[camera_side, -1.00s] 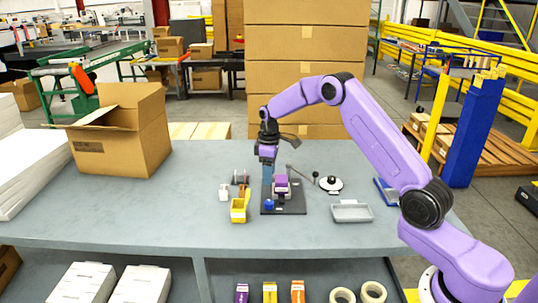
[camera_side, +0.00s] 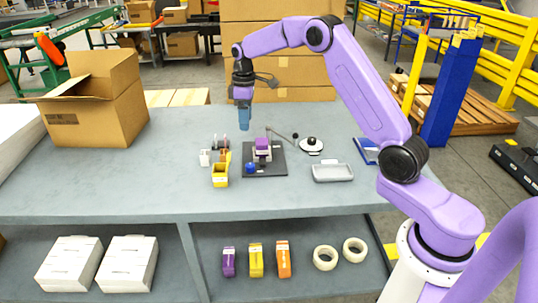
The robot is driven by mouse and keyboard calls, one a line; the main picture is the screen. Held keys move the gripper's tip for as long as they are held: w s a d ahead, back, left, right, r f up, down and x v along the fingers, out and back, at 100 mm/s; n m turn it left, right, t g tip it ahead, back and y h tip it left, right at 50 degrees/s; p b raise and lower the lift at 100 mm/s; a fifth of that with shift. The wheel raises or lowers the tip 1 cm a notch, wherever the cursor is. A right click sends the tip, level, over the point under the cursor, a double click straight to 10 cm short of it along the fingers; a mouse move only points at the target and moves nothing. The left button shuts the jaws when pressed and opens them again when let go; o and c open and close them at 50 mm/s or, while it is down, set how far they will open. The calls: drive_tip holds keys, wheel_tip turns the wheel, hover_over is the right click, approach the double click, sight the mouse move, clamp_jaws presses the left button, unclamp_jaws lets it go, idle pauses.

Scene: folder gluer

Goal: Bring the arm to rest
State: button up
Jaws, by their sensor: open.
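My gripper (camera_side: 244,118) points down above the back left part of the work on the grey table (camera_side: 90,195). Its bluish fingers look open, with nothing seen between them. A dark base plate (camera_side: 265,170) lies below and in front of it, apart from the fingers. A purple piece (camera_side: 262,146) stands on the plate, and a small blue part (camera_side: 250,168) sits at its front left corner. My arm reaches in from the right, raised and bent.
A yellow bin (camera_side: 220,178) and small white and brown items stand left of the plate. A grey tray (camera_side: 333,172), a white round part with a black knob (camera_side: 311,145) and a blue item (camera_side: 366,150) lie right. An open carton (camera_side: 95,108) stands back left. The table's front left is clear.

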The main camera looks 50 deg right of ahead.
drive_tip(key=s+a+r+n, duration=0.1)
drive_tip(key=s+a+r, duration=0.2)
drive_tip(key=s+a, duration=0.55)
drive_tip(key=s+a+r+n, duration=0.1)
drive_tip(key=s+a+r, duration=0.2)
drive_tip(key=s+a, duration=0.55)
drive_tip(key=s+d+f+n, duration=0.1)
drive_tip(key=s+d, duration=0.1)
drive_tip(key=s, duration=1.1)
drive_tip(key=s+d+f+n, duration=0.1)
drive_tip(key=s+d+n, duration=0.1)
drive_tip(key=s, duration=1.1)
drive_tip(key=shift+s+d, duration=0.35)
drive_tip(key=shift+d, duration=0.5)
